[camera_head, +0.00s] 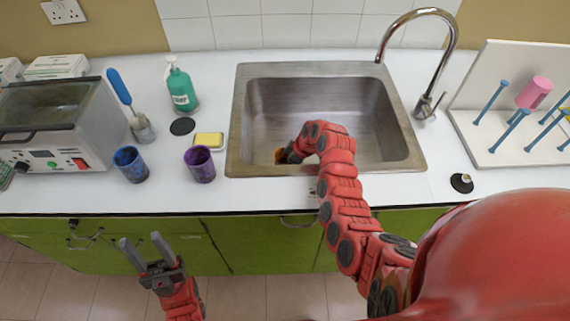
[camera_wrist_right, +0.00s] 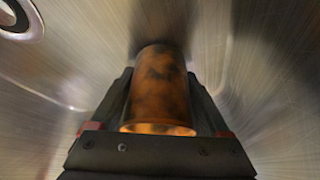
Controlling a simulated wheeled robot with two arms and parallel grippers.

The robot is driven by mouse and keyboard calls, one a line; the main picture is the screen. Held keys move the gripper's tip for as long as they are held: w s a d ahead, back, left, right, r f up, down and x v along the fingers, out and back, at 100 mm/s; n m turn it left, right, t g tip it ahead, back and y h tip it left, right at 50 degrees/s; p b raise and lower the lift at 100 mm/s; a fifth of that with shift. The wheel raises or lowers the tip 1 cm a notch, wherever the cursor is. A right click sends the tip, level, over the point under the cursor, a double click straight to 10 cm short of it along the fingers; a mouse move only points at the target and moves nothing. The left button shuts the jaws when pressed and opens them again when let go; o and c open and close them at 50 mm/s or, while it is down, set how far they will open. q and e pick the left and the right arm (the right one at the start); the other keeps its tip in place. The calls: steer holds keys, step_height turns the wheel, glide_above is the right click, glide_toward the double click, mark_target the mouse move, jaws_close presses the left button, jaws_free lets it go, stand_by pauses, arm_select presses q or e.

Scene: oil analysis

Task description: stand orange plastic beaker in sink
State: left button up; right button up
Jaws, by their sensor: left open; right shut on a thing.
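The orange plastic beaker (camera_wrist_right: 160,92) has dark stains and sits between the fingers of my right gripper (camera_wrist_right: 160,100) in the right wrist view. My right gripper is shut on it, inside the steel sink (camera_head: 377,160). In the head view only a small orange bit of the beaker (camera_head: 279,156) shows at the sink's front left, with the red right arm hiding much around it. I cannot tell whether the beaker touches the sink floor. My left gripper (camera_head: 144,246) is open and empty, in front of the counter at the lower left.
A blue cup (camera_head: 131,165), a purple cup (camera_head: 200,164), a yellow sponge (camera_head: 209,140) and a green bottle (camera_head: 181,88) stand left of the sink. A curved tap (camera_head: 447,50) rises behind it. A drying rack (camera_head: 500,135) with a pink beaker (camera_head: 534,92) stands at right.

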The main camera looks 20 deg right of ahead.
steer(key=o, duration=1.3)
steer(key=shift+r+p, duration=0.2)
steer(key=shift+p, duration=0.1)
steer(key=shift+d+r, duration=0.15)
steer(key=shift+r, duration=0.05)
steer(key=shift+p+v, duration=0.95)
steer(key=shift+v, duration=4.75)
steer(key=shift+s+f, duration=0.1)
